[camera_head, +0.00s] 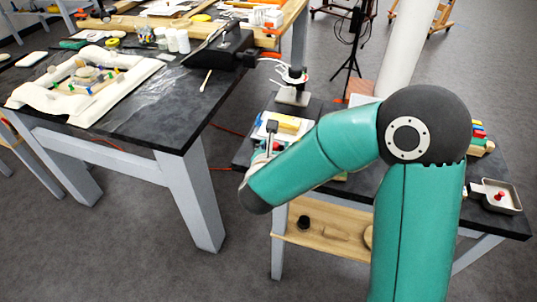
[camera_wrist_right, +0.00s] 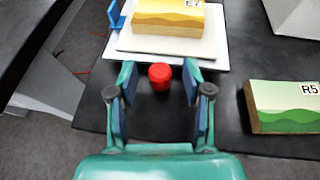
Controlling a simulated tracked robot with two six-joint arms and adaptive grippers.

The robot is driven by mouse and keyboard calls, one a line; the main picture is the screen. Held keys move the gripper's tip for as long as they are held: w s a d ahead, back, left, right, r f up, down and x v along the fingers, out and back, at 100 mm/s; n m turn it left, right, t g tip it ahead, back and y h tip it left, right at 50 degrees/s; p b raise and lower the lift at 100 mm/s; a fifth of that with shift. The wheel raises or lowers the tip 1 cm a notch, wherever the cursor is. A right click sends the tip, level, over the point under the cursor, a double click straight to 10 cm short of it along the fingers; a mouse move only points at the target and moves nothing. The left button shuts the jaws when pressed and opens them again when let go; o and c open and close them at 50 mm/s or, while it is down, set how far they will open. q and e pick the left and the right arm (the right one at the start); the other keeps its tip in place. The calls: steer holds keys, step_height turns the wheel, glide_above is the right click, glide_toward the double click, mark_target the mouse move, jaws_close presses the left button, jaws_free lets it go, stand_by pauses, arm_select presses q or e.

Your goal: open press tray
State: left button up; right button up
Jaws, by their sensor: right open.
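A white tray (camera_wrist_right: 208,62) shows at the top of the right wrist view, with a yellow block marked E7 (camera_wrist_right: 168,18) on it. A round red knob (camera_wrist_right: 160,76) is at its near side. My right gripper (camera_wrist_right: 160,72) is open, with one finger on each side of the knob and gaps between them. In the head view my right arm reaches over the side table and hides much of this spot; the yellow block (camera_head: 289,123) shows just beyond it. My left gripper is not in view.
A landscape block marked R5 (camera_wrist_right: 285,107) lies right of the gripper. A small metal tray with a red knob (camera_head: 500,196) sits at the side table's right end. The large dark workbench (camera_head: 150,125) stands at left, with floor between the tables.

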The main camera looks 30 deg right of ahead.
steer(key=v, duration=1.1)
steer(key=shift+s+a, duration=0.25)
steer(key=shift+a, duration=0.05)
steer(key=s+a+f+m+g+y+p, duration=0.2)
steer(key=s+a+f+m+g+y, duration=0.2)
steer(key=s+f+m+g, duration=0.5)
steer(key=s+a+f+m+g+y+p, duration=0.3)
steer(key=s+f, duration=0.4)
steer(key=f, duration=0.6)
steer(key=a+f+m+y, duration=0.3)
steer(key=a+m+y, duration=0.2)
steer(key=m, duration=0.3)
steer(key=w+f+m, duration=0.1)
steer(key=m, duration=0.2)
steer(key=f+m+t, duration=0.1)
steer(key=f+m, duration=0.1)
steer(key=m, duration=0.1)
steer(key=w+d+f+m+t+p, duration=0.1)
steer(key=m, duration=0.3)
steer(key=shift+w+d+f+y, duration=0.1)
steer(key=shift+w+f+y, duration=0.2)
steer(key=shift+w+f, duration=0.1)
